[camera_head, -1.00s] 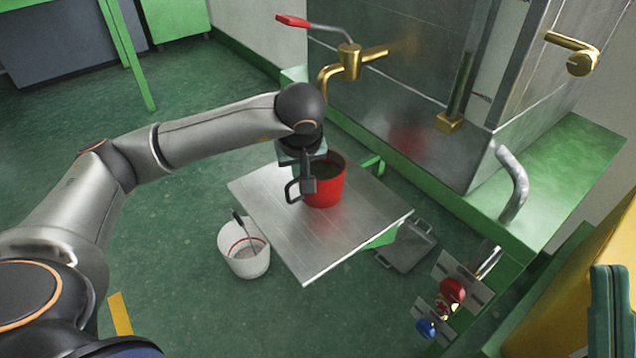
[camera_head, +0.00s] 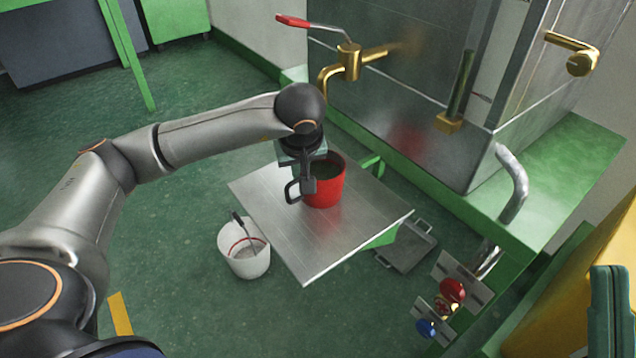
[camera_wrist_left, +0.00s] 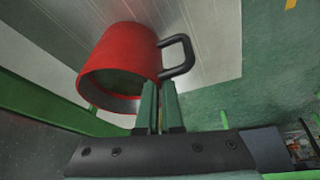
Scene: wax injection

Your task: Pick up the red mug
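The red mug (camera_head: 325,188) stands upright on the tilted-looking metal plate (camera_head: 290,235), its dark handle on the left. My left gripper (camera_head: 306,186) reaches down from above at the mug's near-left side, by the handle, and covers part of it. In the left wrist view the mug (camera_wrist_left: 120,60) fills the upper left. The two green fingers (camera_wrist_left: 160,92) are close together at the rim beside the black handle (camera_wrist_left: 187,55), with a narrow gap; exactly which part lies between them is partly hidden. My right gripper (camera_head: 610,310) is at the lower right edge, fingers side by side, empty.
A white bucket (camera_head: 244,262) with a tool in it stands left of the plate. A brass tap (camera_head: 349,62) with a red lever sticks out of the metal tank (camera_head: 400,110) behind the mug. Red and blue valve knobs (camera_head: 452,290) are at lower right.

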